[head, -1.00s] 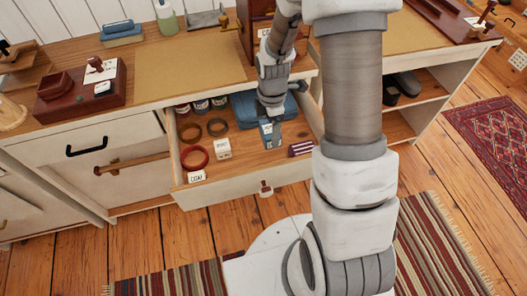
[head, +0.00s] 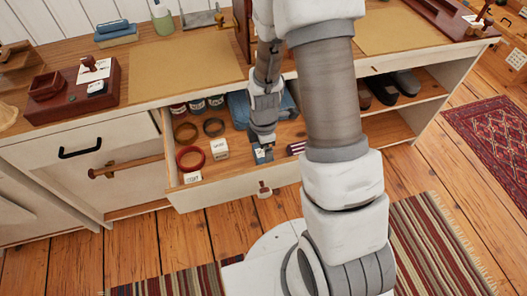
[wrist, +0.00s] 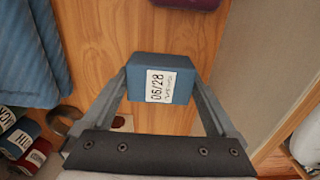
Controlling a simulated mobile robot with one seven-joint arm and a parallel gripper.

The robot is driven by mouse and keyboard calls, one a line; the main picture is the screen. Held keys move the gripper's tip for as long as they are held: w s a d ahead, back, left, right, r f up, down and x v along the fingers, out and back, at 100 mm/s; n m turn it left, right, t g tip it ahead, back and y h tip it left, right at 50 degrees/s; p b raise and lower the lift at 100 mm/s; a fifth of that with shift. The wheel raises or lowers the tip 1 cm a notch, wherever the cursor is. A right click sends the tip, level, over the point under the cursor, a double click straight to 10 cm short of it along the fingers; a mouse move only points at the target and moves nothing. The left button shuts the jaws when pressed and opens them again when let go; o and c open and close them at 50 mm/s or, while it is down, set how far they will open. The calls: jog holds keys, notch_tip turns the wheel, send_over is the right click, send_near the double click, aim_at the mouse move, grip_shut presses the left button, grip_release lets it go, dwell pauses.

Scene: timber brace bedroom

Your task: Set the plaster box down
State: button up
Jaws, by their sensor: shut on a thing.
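The plaster box appears to be the small blue box (wrist: 147,64) with a white label marked 06/28, seen in the middle of the wrist view. My gripper (wrist: 162,88) has its two fingers closed on the box's sides. In the head view my gripper (head: 261,142) points down into the open drawer (head: 232,191), and the blue box (head: 259,156) shows low between the fingers. I cannot tell whether the box touches the drawer floor.
A dark red item (head: 296,147) lies right of my gripper. Bare drawer floor shows around the box.

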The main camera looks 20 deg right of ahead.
jog(key=o, duration=1)
jog(key=shift+f, duration=0.1)
jog(key=s+r+m+t+p, duration=0.3)
jog(key=r+m, duration=0.4)
jog(key=r, duration=1.9)
jog(key=s+r+m+t, duration=0.1)
jog(key=s+r+m, duration=0.4)
jog(key=s+r+m+t+p, duration=0.1)
jog(key=s+r+m, duration=0.4)
jog(key=m, duration=0.1)
jog(key=shift+s+a+r+t, duration=0.1)
jog(key=shift+s+r+t, duration=0.2)
